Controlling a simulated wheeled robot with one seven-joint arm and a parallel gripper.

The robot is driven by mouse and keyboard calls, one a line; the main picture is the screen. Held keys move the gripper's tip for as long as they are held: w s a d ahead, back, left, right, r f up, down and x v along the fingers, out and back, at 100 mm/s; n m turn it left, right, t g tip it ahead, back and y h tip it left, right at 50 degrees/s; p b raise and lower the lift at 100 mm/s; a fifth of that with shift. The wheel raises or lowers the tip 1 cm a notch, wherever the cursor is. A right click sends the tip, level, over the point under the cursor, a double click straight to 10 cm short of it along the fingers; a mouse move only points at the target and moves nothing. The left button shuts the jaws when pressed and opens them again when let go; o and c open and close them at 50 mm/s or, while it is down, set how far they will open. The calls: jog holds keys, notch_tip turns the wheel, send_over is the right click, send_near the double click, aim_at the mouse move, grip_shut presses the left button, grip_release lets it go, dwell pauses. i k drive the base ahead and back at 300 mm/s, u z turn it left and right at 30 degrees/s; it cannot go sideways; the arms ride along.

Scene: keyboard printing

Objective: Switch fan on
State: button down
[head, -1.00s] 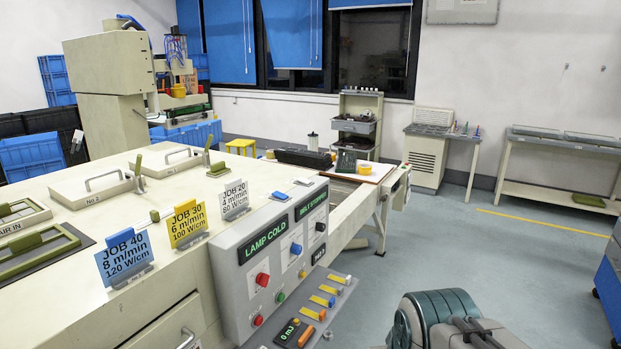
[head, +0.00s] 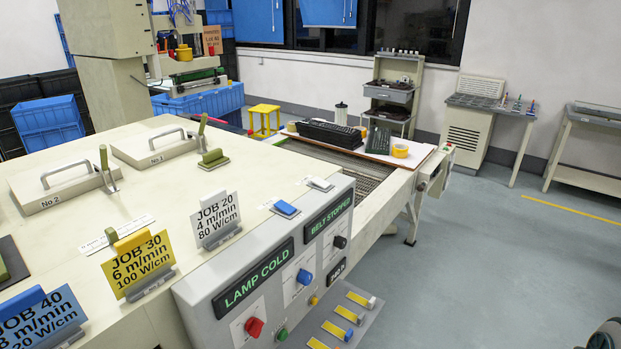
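The grey control panel (head: 205,296) stands at the front edge of the cream machine. Its two displays read LAMP COLD (head: 254,279) and BELT STOPPED (head: 328,217). Below them are a red knob (head: 254,327), a blue knob (head: 304,276) and a black knob (head: 340,242), each on a white plate. A green button (head: 282,333) and a small yellow-orange button (head: 313,300) sit lower on the panel. The small labels are too small to read, so I cannot tell which control is the fan's. My gripper is not in view; only a dark piece of my arm shows at the bottom right corner.
Yellow (head: 138,263), white (head: 217,218) and blue (head: 42,318) job cards stand on the machine top. The belt (head: 325,161) runs beyond it. Open floor (head: 490,270) lies to the right.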

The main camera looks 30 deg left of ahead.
aim_at(285, 207)
jog(key=u, duration=0.3)
jog(key=i, duration=0.75)
jog(key=u, duration=1)
jog(key=i, duration=0.3)
jog(key=u, duration=0.25)
